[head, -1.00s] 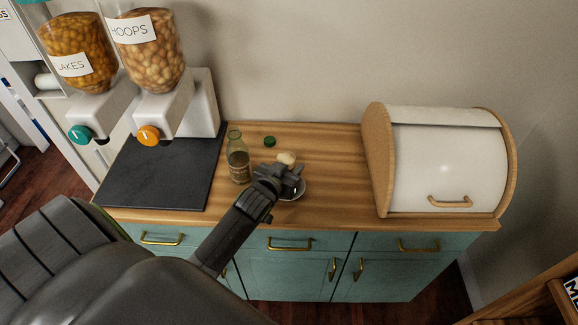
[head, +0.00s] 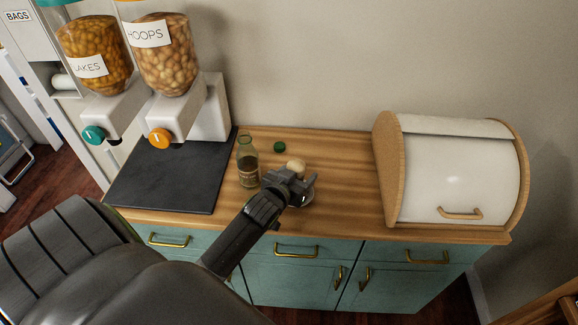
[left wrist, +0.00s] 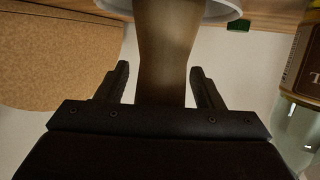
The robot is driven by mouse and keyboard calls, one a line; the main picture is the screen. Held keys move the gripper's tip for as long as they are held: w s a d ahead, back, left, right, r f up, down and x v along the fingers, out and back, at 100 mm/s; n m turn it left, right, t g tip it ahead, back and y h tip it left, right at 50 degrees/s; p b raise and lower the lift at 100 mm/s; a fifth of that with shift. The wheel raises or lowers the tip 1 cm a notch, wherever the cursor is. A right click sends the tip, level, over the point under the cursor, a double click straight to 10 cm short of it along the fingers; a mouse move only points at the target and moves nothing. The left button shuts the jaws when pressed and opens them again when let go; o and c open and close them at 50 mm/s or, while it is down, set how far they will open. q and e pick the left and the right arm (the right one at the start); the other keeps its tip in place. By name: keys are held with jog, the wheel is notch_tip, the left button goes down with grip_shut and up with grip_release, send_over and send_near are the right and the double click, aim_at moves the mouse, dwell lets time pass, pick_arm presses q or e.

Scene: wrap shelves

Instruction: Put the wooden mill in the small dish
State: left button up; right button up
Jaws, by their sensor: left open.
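The wooden mill shows its pale round top (head: 295,166) in the head view, just behind my left gripper (head: 301,186). In the left wrist view its brown body (left wrist: 166,50) stands between the two fingers, with a gap on each side. My left gripper is open around it. The small white dish (left wrist: 228,9) is at the mill's base end in the left wrist view, and the mill appears to stand in it. In the head view only part of the dish (head: 308,197) shows past the gripper. The exact contact is hidden. My right gripper is not in view.
A glass bottle (head: 248,165) stands just left of the gripper, and a green cap (head: 279,146) lies behind. A bread bin (head: 455,170) stands at the right. A dark mat (head: 170,178) and cereal dispensers (head: 165,60) are at the left. Bare wood lies between gripper and bin.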

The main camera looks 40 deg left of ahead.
pick_arm(q)
jog(key=b+v, duration=0.1)
jog(key=v, duration=1)
jog(key=shift+s, duration=0.3)
jog(key=s+f+g, duration=0.5)
jog(key=s, duration=0.5)
jog(key=s+f+g, duration=0.4)
jog(key=s+g, duration=0.2)
jog(key=s, duration=0.3)
notch_tip(320, 180, down, 25)
jog(key=s+a+g, duration=0.1)
jog(key=s+d+f+g, duration=0.1)
jog(key=s+f, duration=1.3)
jog(key=f, duration=0.1)
jog(key=shift+s+d+m+h, duration=0.2)
jog(key=shift+s+m+h, duration=0.15)
jog(key=shift+m+h, duration=0.05)
